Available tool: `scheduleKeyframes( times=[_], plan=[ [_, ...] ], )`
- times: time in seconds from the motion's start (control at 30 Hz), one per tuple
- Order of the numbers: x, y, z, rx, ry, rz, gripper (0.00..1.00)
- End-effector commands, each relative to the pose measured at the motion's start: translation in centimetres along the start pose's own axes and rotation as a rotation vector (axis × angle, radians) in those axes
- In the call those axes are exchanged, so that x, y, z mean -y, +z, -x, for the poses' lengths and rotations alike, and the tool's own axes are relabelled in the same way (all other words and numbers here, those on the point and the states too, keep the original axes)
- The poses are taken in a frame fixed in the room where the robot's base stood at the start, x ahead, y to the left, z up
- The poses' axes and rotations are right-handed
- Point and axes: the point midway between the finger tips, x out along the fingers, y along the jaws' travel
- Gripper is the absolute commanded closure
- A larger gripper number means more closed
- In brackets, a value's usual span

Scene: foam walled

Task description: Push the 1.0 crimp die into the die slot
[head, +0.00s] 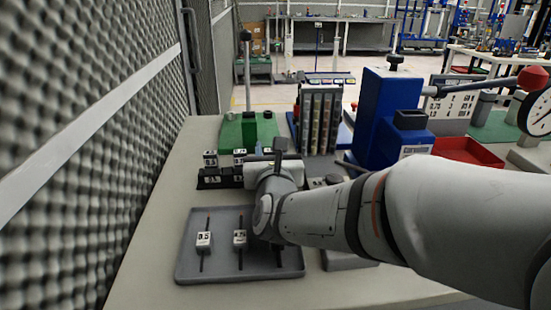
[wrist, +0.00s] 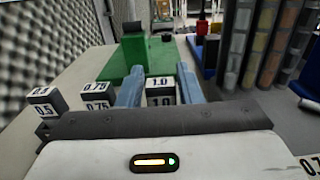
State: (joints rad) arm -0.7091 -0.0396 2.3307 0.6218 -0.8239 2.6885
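The 1.0 crimp die (wrist: 160,86) is a small white-labelled block, in line with the 0.75 die (wrist: 96,92) and the 0.5 die (wrist: 42,97) in the wrist view. The two blue fingers of my gripper (wrist: 160,70) stand on either side of the 1.0 die. Whether they touch it is not clear. In the head view the 0.5 (head: 210,158) and 0.75 (head: 239,156) dies sit at a black rack (head: 218,180). My wrist hides the 1.0 die there. I cannot make out the die slot for certain.
A green fixture (wrist: 148,52) stands just beyond the dies. A blue press (head: 374,115) and bins (head: 320,115) stand to its right. A grey tray (head: 190,268) with labelled pieces lies in front. A foam wall (head: 80,160) borders the left.

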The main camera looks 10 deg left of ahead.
Motion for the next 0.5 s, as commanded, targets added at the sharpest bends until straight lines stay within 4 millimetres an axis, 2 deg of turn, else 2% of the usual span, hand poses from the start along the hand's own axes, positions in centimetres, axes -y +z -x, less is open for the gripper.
scheduleKeyframes(
  times=[0.07, 0.37, 0.5],
  plan=[
    [0.02, 0.0, 0.01, 0.0, 0.0, 0.0, 0.74],
    [0.04, -0.01, 0.01, 0.0, -0.001, 0.0, 0.99],
    [0.05, 0.03, 0.0, 0.001, -0.001, 0.0, 0.99]
  ],
)
